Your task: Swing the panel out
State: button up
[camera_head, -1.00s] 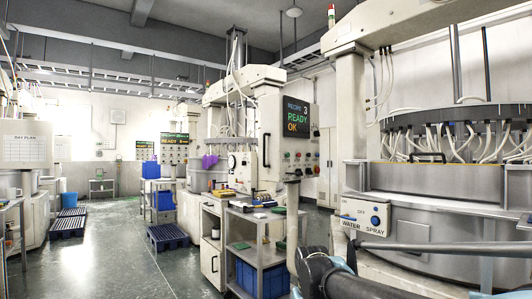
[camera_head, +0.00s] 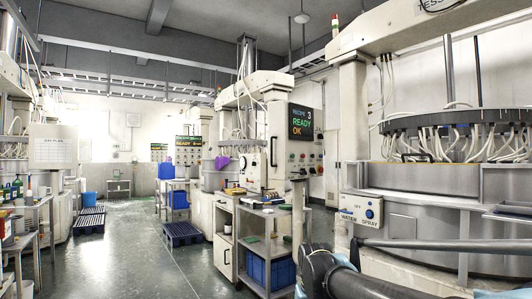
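The likely panel is the control panel (camera_head: 305,138) on the pale machine in the middle of the head view. It has a dark screen reading "RECIPE 3 READY OK" with several coloured buttons below. It stands upright, and a dark vertical handle (camera_head: 273,152) is on the machine face to its left. Whether the panel is swung out is hard to tell. My dark arm crosses the lower right, well in front of the machine. My gripper is not in view.
A grey shelf cart (camera_head: 268,238) with a blue crate (camera_head: 266,270) stands before the machine. A large lapping machine with a water spray box (camera_head: 361,211) fills the right. Bottles (camera_head: 18,188) stand on a left-hand bench. The aisle floor (camera_head: 135,255) is clear.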

aim_at(281, 165)
jog(key=u, duration=0.35)
jog(key=i, duration=1)
jog(key=u, duration=0.4)
jog(key=i, duration=0.6)
jog(key=u, duration=0.05)
